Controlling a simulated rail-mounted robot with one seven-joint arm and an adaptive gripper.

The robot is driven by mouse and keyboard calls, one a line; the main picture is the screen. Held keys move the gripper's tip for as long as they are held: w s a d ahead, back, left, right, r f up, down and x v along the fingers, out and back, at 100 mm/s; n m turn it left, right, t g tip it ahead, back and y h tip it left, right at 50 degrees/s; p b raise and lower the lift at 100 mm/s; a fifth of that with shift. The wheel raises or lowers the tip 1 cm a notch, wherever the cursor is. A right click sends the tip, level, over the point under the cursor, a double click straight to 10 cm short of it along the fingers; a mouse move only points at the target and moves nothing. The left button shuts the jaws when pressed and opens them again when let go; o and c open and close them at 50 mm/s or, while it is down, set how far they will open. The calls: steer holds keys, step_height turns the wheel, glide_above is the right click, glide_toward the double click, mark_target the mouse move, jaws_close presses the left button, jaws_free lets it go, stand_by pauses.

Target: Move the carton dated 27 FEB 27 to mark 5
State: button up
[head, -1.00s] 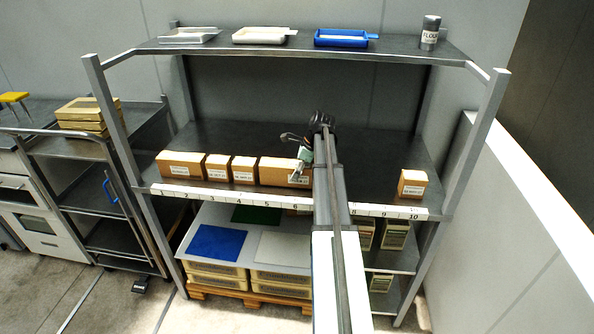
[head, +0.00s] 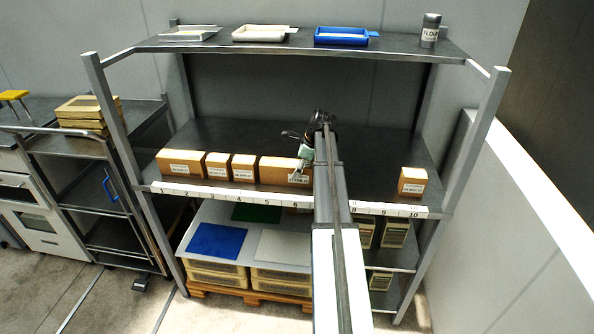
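Several brown cartons with white labels stand in a row on the middle shelf: a wide carton (head: 181,162) near marks 1 and 2, two small cartons (head: 217,165) (head: 244,167) near marks 3 and 4, and a wide carton (head: 280,171) near marks 5 and 6. A single small carton (head: 412,183) stands near mark 10. The label dates are too small to read. The numbered strip (head: 270,200) runs along the shelf's front edge. My gripper (head: 300,167) is at the right end of the wide carton near 5 and 6; its fingers are too small to judge.
The middle shelf (head: 375,170) looks clear between my arm and the carton near 10; my arm hides part of it. The upper shelf holds trays (head: 341,37) and a flour shaker (head: 430,31). Uprights (head: 470,150) bound the rack. Crates and boxes sit below.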

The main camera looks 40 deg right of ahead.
steer(key=b+v, duration=0.2)
steer(key=v, duration=0.9)
steer(key=shift+s+d+r, duration=0.15)
steer(key=shift+r, duration=0.1)
